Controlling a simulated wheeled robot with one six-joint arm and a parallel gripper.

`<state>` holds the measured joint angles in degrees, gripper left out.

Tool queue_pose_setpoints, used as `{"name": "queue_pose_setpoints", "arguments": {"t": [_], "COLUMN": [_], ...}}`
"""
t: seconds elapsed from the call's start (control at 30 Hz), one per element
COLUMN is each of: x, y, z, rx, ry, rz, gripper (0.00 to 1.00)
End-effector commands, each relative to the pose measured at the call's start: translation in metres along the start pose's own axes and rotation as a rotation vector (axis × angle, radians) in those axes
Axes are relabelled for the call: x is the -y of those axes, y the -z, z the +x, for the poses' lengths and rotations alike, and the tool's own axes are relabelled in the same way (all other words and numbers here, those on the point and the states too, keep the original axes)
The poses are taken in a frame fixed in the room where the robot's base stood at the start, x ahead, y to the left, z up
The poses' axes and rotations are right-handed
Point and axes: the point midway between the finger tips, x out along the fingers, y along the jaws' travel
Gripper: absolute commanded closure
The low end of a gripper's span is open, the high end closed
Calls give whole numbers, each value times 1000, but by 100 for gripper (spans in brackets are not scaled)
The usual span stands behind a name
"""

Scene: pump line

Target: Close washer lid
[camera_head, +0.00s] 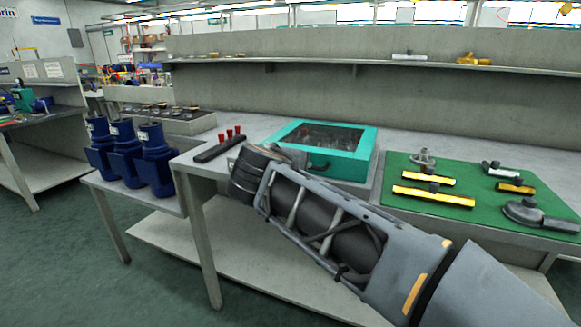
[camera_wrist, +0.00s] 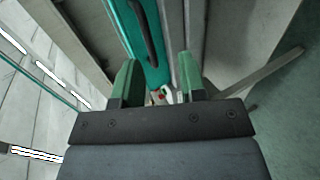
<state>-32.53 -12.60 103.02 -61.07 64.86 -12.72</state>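The washer (camera_head: 362,167) is a teal box on the bench, with a clear lid (camera_head: 322,136) in a teal frame. The lid looks flat on top of the box in the head view; I cannot tell whether it is fully down. A dark handle (camera_head: 319,166) is on the front face. In the wrist view the teal front (camera_wrist: 138,42) and dark handle (camera_wrist: 149,32) show beyond the fingers. My gripper (camera_wrist: 157,78) has two green fingers held apart with nothing gripped. In the head view my wrist hides the fingers, near the washer's front left.
Red-topped pieces stand in a black holder (camera_head: 219,149) left of the washer. Blue pump housings (camera_head: 155,160) stand on a lower table at left. A green mat (camera_head: 455,181) with yellow and black parts lies at right. A shelf (camera_head: 350,63) runs behind.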

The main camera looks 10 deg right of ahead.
Motion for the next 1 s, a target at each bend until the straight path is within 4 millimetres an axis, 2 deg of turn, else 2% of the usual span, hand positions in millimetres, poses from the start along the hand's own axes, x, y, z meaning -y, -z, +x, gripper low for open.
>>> {"name": "queue_pose_setpoints", "arguments": {"t": [0.03,0.1,0.33,0.5,0.87,1.0], "x": [-3,-3,-2,-2,-2,-16], "y": [0,0,0,-1,-1,-1], "z": [-13,-25,-54,-62,-63,-70], "rx": [-5,-4,-2,0,1,1], "ry": [-2,-2,-3,-4,-5,-5], "rz": [0,-1,1,2,3,3], "gripper": [62,62,62,62,62,62]}}
